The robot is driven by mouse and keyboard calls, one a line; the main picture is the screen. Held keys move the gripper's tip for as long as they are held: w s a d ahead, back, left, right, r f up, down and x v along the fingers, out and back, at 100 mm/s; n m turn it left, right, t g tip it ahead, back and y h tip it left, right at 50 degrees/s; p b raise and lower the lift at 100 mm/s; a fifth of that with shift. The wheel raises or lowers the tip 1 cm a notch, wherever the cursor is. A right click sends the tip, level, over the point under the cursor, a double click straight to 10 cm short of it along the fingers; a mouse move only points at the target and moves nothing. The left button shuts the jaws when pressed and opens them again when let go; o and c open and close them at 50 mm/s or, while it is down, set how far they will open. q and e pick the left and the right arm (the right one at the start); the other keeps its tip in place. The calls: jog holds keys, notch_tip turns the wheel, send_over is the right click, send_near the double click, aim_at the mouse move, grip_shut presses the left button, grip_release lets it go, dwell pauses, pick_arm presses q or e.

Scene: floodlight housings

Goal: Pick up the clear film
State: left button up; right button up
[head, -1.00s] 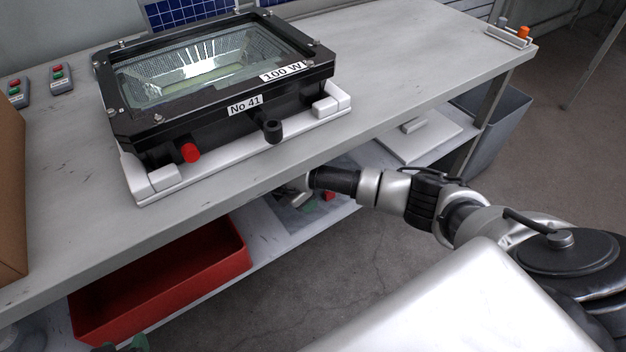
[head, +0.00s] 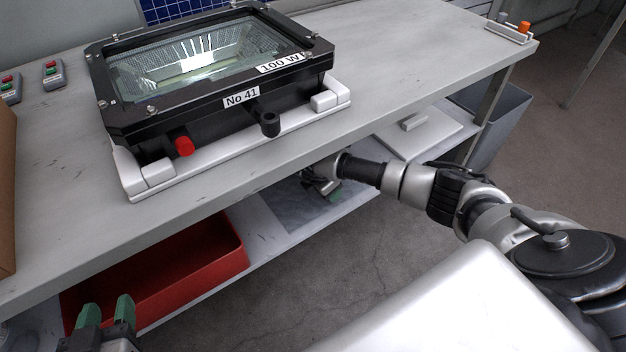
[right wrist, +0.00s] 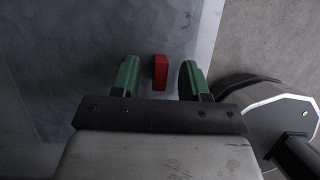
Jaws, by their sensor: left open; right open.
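The clear film (head: 290,212) lies flat on the lower shelf under the bench, a see-through bluish-grey sheet. In the right wrist view the film (right wrist: 75,65) fills much of the left and middle, with a small red block or tab (right wrist: 160,72) on it. My right gripper (right wrist: 160,80) is open above the film, its green fingers on either side of the red piece, apart from it. In the head view my right gripper (head: 326,186) is partly hidden by the bench edge. My left gripper (head: 106,312) is open and empty at the bottom left.
A black floodlight housing (head: 190,120) sits in a white cradle on the bench (head: 400,75). A red bin (head: 170,280) stands on the lower shelf at left. A white plate (head: 425,135) lies on the shelf at right. A grey bin (head: 505,125) stands beyond it.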

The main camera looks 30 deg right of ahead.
grip_shut()
jog(key=shift+r, duration=0.15)
dwell(0.4)
